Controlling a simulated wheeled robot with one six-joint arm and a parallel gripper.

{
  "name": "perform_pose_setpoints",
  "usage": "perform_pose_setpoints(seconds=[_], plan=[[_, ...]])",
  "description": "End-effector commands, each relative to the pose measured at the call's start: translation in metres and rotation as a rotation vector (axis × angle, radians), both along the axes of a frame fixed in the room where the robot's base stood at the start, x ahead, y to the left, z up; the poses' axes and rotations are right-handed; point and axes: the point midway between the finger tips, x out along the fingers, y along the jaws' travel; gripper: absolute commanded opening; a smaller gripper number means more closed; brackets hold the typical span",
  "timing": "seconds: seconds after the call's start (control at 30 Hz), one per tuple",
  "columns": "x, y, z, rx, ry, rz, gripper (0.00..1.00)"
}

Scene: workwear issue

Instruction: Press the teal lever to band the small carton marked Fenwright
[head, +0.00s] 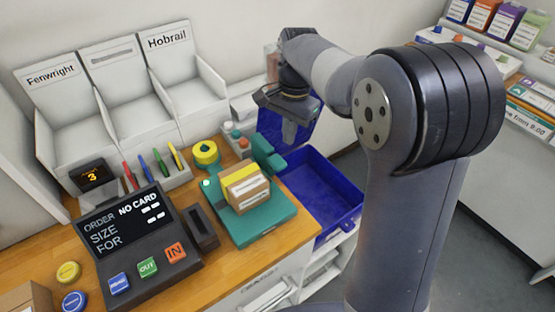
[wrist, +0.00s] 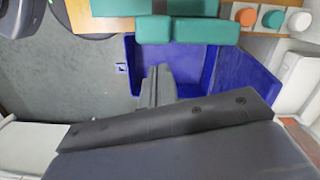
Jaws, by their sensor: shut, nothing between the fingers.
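A small brown carton (head: 243,192) with a yellow strip or panel on top sits on a teal machine base (head: 262,230); I cannot read any name on it. The teal lever (head: 264,154) stands at the back of that base, and teal bars, likely its parts, show at the top of the wrist view (wrist: 205,31). My gripper (head: 289,138) is shut and empty, above the blue bin and to the right of and beyond the lever, apart from it. In the wrist view its closed fingers (wrist: 158,75) point towards the teal bars. A white tray labelled Fenwright (head: 75,125) stands at back left.
The blue bin (head: 335,215) is right of the machine. A dark order console (head: 140,255) reads NO CARD and has blue, green and orange buttons. Stocked shelves are at right.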

Motion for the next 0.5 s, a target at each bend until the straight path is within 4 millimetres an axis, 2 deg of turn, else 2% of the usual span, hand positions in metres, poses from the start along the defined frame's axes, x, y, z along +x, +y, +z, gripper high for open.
perform_pose_setpoints(seconds=[0.1,0.2,0.33,0.5], plan=[[0.003,-0.002,0.025,0.0,-0.004,0.0,0.0],[0.004,-0.003,0.04,0.0,-0.003,-0.001,0.0],[0.004,-0.003,0.052,0.0,-0.001,-0.001,0.0],[0.004,-0.004,0.056,-0.001,0.001,-0.001,0.0]])
